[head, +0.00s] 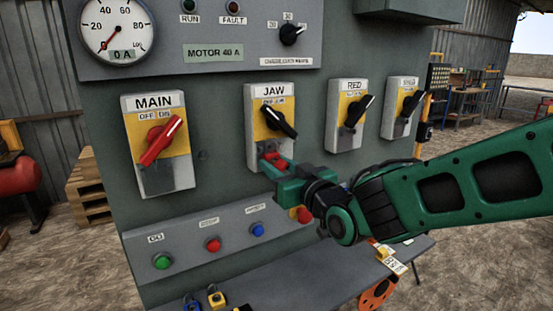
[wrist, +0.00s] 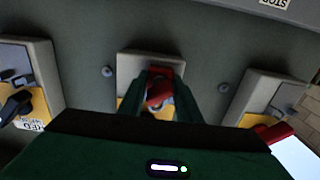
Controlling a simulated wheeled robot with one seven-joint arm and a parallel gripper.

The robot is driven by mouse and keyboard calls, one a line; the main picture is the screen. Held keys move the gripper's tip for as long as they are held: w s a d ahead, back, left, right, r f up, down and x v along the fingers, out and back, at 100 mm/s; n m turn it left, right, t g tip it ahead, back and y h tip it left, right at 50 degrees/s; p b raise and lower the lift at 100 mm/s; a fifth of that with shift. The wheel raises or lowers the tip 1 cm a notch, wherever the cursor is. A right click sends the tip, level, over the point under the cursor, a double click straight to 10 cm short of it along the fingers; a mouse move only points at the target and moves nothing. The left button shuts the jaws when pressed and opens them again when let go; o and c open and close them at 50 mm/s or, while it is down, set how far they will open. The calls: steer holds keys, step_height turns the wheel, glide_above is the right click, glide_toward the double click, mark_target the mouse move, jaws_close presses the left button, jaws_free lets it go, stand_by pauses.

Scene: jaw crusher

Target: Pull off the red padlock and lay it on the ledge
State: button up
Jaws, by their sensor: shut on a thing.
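The red padlock (head: 270,158) is at the lower part of the JAW switch plate (head: 255,125), below its black handle (head: 279,121). My gripper (head: 277,168) is shut on it, reaching in from the right. In the wrist view, the padlock (wrist: 160,84) shows between the two green fingers (wrist: 157,98), in front of the plate. I cannot tell whether its shackle is still through the plate. The grey ledge (head: 290,285) runs along the bottom of the panel. A blue padlock (head: 191,304) and a yellow padlock (head: 216,298) are at its left.
The MAIN switch (head: 160,140) with a red handle is to the left, and two more switches are to the right. A sloped strip with green (head: 162,261), red and blue buttons juts out above the ledge. Tags (head: 390,258) lie at the ledge's right end; its middle is clear.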

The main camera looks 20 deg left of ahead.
mark_target(284, 170)
stand_by(0.4)
steer(key=shift+s+d, duration=0.15)
steer(key=shift+s+d, duration=0.1)
steer(key=shift+d, duration=0.05)
steer(key=shift+v, duration=2.15)
